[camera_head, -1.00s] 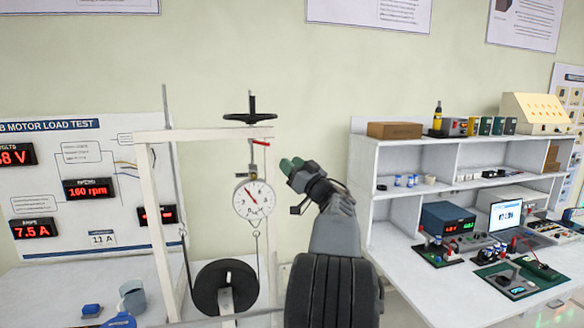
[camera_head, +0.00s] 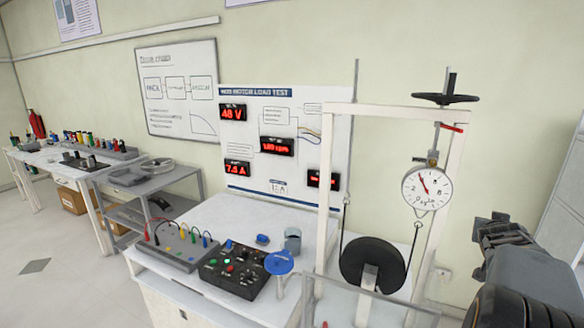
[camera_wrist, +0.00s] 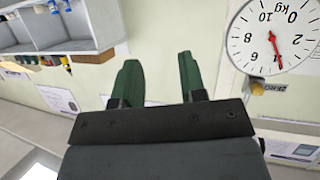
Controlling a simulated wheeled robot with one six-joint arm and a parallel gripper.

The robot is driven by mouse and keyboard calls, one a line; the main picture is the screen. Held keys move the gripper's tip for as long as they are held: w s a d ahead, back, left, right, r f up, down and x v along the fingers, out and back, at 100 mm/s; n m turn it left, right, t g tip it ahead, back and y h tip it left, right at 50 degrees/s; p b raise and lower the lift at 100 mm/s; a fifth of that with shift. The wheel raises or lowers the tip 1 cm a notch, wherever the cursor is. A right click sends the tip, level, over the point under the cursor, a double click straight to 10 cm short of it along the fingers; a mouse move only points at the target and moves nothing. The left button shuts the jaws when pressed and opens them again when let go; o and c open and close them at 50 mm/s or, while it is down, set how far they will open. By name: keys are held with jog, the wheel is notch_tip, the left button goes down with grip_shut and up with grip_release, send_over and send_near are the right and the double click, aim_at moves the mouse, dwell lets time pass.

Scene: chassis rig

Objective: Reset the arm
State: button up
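My arm shows at the right edge of the head view, beside the load-test frame. My gripper (camera_wrist: 160,80) shows in the wrist view, with two green fingers apart and nothing between them. The fingertips are not clearly seen in the head view. The round dial gauge (camera_head: 427,188) hangs in the white frame (camera_head: 394,109), left of my arm. It also shows upside down in the wrist view (camera_wrist: 272,35), to the right of the fingers.
A handwheel (camera_head: 445,98) tops the frame and a black pulley wheel (camera_head: 373,264) sits low in it. A control box (camera_head: 234,270) and a blue disc (camera_head: 279,263) stand on the bench. Grey shelves (camera_head: 150,182) and floor lie to the left.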

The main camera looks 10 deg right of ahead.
jog(key=s+a+f+n+g+y, duration=0.1)
jog(key=s+a+f+n+y, duration=0.2)
jog(key=a, duration=1.1)
jog(key=s+a+f+n+g+y, duration=0.2)
jog(key=s+a+f+n+y, duration=0.1)
jog(key=a, duration=1.1)
jog(key=s+a+f+n+g+y, duration=0.1)
jog(key=s+a+f+y, duration=0.3)
jog(key=a, duration=1)
jog(key=shift+s+f+n+y, duration=0.2)
jog(key=shift+f+n+y, duration=0.25)
jog(key=shift+n, duration=0.45)
